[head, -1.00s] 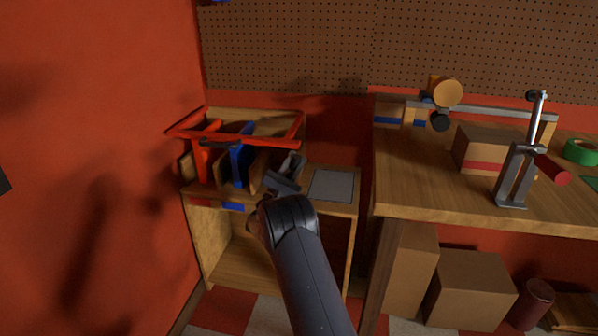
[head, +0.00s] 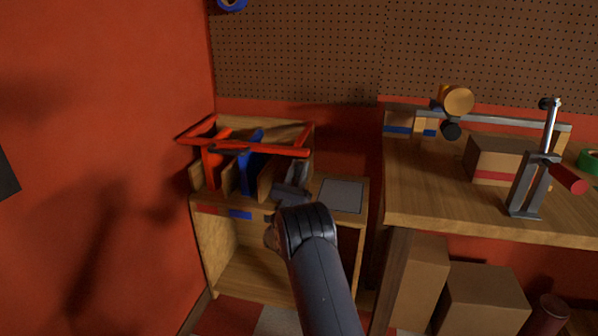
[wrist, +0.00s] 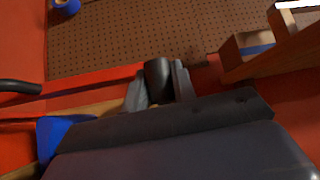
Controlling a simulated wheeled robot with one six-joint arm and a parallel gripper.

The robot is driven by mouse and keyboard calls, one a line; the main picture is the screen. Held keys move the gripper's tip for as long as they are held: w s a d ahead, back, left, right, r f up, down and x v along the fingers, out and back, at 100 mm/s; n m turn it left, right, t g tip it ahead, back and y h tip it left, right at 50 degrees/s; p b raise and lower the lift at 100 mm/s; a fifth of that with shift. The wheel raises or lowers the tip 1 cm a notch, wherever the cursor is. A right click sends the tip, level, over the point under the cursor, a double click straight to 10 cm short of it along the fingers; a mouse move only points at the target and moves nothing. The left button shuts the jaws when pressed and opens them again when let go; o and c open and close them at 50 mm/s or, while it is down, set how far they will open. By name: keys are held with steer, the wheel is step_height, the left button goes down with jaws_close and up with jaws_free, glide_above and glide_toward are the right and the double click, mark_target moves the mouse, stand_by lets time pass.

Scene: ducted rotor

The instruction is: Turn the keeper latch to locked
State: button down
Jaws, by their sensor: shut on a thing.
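My gripper (head: 291,192) is above the front right part of the small wooden rack (head: 226,268). In the wrist view its fingers (wrist: 158,84) are closed around a short dark rounded piece (wrist: 158,75), which may be the keeper latch's knob. I cannot tell how far the latch is turned. In the head view my gripper and wrist hide the held piece. A red bar frame (head: 270,150) with a dark grip crosses the top of the rack, left of my gripper. A blue upright piece (head: 248,160) stands in the rack beneath it.
A grey plate (head: 341,195) lies on the rack's right top. The workbench (head: 430,209) to the right carries a clamp stand (head: 530,185) and a carton. Cartons (head: 485,298) stand below it. A red wall (head: 100,120) is close on the left; pegboard (head: 310,50) stands behind.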

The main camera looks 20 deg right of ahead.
steer(key=c, duration=1.2)
jaws_free()
steer(key=shift+o, duration=0.2)
steer(key=v, duration=1.1)
steer(key=shift+p, duration=0.45)
steer(key=shift+w, duration=0.1)
steer(key=b+x, duration=0.1)
steer(key=x, duration=1)
steer(key=shift+m+g+h, duration=0.5)
